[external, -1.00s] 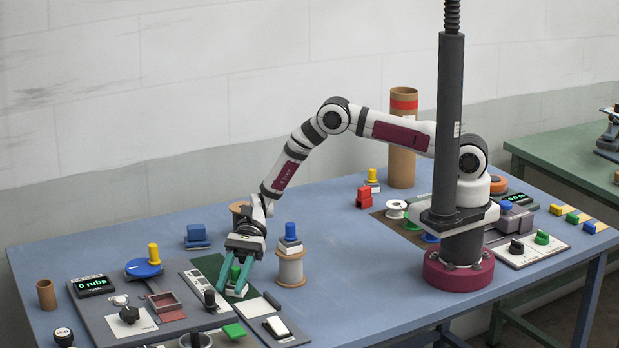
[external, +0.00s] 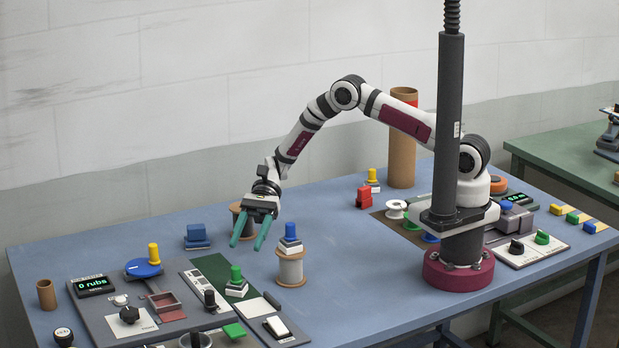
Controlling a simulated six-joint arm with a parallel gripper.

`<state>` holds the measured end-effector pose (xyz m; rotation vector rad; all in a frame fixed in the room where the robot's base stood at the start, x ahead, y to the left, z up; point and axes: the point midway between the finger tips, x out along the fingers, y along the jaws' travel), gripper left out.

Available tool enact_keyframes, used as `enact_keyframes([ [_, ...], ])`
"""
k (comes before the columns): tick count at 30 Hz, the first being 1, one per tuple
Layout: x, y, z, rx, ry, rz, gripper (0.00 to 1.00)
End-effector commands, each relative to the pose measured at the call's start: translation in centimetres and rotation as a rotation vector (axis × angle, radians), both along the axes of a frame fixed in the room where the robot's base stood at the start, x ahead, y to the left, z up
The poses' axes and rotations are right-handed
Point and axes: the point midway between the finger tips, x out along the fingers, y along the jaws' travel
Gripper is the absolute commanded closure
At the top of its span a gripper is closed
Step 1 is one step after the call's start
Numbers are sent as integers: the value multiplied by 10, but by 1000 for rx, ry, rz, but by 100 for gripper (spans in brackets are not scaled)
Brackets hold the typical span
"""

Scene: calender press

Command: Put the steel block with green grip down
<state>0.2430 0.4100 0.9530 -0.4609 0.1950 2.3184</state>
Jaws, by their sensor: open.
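The steel block with green grip (external: 236,283) stands upright on the dark green strip (external: 211,268) at the front left of the table. Its green knob points up and its pale base rests on the strip. My gripper (external: 249,245) is open and empty. It hangs above the table, up and behind the block, apart from it, with its teal fingers spread and pointing down.
A wooden spool (external: 291,268) carrying a block with a blue grip (external: 290,236) stands close right of my gripper. Another spool (external: 240,222) stands behind my fingers. A display (external: 91,286) reads 0 rubs. The table's middle (external: 345,265) is clear.

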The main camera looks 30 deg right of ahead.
Motion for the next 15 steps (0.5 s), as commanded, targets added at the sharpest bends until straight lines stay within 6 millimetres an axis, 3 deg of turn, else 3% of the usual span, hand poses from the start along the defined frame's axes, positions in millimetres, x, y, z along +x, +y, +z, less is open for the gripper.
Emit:
enact_keyframes([
  [4, 4, -6, 9, -1, -20, 4, 44],
  [7, 17, -38, 48, -14, -122, 17, 44],
  [11, 19, -129, 119, -85, -357, 54, 44],
  [15, -20, -242, 166, -231, -629, 100, 44],
])
